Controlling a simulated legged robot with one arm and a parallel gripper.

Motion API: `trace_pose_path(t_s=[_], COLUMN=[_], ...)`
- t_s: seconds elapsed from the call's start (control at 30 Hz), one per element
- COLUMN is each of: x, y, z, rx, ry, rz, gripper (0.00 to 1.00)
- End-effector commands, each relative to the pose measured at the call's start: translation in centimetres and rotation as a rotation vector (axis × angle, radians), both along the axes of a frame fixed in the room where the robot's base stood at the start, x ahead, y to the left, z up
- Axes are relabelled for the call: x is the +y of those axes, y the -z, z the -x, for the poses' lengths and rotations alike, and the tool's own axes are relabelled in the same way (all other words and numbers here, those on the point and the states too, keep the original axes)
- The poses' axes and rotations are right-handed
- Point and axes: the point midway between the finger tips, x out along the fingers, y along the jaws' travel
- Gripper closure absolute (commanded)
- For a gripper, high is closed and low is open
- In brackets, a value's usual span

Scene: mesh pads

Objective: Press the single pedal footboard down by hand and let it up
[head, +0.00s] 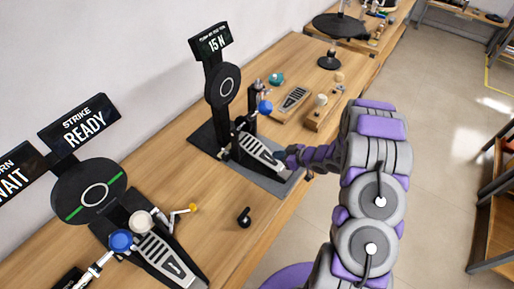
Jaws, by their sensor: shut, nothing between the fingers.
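The single pedal stands on a dark mat (206,138) in the middle of the bench. Its silver footboard (256,147) slopes down toward the bench's front edge. Its blue beater (265,107) stands up, apart from the round black pad (223,85) behind it. The display above the pad (211,42) reads 15 N. My gripper (289,156) is shut, with nothing visible in it, at the lower front end of the footboard. I cannot tell whether it touches the board. My purple and grey arm reaches in from the right.
At the front left, another pedal (167,259) with white and blue beaters faces a round pad (90,191) under signs reading STRIKE READY and WAIT. A small black part (245,216) lies on the bench. Farther back are a loose footplate (294,98) and a wooden block (322,117). Floor is open at right.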

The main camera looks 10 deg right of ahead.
Motion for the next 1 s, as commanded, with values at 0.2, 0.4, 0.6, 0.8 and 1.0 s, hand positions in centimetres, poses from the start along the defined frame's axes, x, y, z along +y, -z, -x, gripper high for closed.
trace_pose_path(t_s=[0.2,0.4,0.6,0.8,1.0], x=[-0.4,-0.3,-0.4,-0.3,-0.3], y=[0.0,-0.2,-2.2,-4.2,-4.0], z=[0.4,0.4,0.4,0.4,0.4], rx=[0.000,-0.001,-0.001,0.000,0.000], ry=[-0.001,0.000,0.000,0.000,0.000], rz=[-0.001,-0.001,-0.001,-0.002,-0.002], gripper=[1.00,1.00,1.00,1.00,1.00])
